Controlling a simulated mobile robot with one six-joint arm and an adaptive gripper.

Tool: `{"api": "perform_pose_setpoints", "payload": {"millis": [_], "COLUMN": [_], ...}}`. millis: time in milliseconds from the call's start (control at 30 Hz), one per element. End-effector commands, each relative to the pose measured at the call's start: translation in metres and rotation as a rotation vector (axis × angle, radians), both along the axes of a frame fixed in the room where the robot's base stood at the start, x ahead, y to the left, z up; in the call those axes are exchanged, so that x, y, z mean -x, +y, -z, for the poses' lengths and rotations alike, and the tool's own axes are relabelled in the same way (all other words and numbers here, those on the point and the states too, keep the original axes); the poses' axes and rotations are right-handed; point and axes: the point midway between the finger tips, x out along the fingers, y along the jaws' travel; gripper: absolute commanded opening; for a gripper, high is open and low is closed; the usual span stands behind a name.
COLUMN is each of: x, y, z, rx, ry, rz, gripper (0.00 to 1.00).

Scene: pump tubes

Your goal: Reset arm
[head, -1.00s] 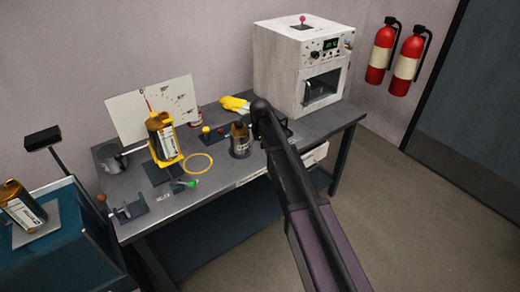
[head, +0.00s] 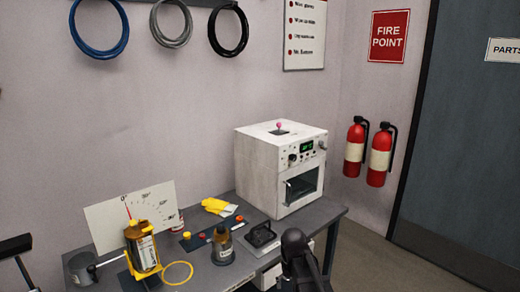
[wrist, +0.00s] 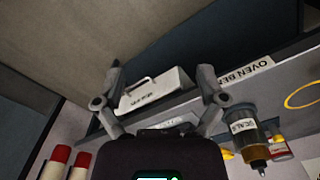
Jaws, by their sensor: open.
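My gripper (wrist: 160,88) shows in the wrist view with its two fingers spread wide apart and nothing held between them. Beyond the fingers is a white drawer front with a handle (wrist: 152,92); I cannot tell whether anything touches it. In the head view only my dark arm shows at the bottom, in front of the bench, and the fingers are hidden there or out of frame. A brown bottle (head: 222,245) stands upright on the bench to the left of my arm.
The grey bench (head: 205,272) holds a white oven (head: 282,170), a dark handled block (head: 262,236), yellow gloves (head: 219,207), a yellow ring (head: 177,273) and an amber bottle in a yellow holder (head: 142,247). Fire extinguishers (head: 367,150) hang at right. Floor right of the bench is clear.

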Motion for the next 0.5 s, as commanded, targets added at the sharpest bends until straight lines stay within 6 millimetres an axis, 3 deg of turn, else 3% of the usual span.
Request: {"api": "perform_pose_setpoints", "payload": {"millis": [33, 200, 333, 500], "x": [0.028, 0.079, 0.103, 0.113], "y": [-0.016, -0.05, -0.065, -0.072], "z": [-0.004, -0.008, -0.01, -0.01], "rx": [0.0, 0.0, 0.0, 0.0], "ry": [0.0, 0.0, 0.0, 0.0], "rz": [0.02, 0.072, 0.097, 0.109], "gripper": [0.91, 0.91, 0.91, 0.91]}}
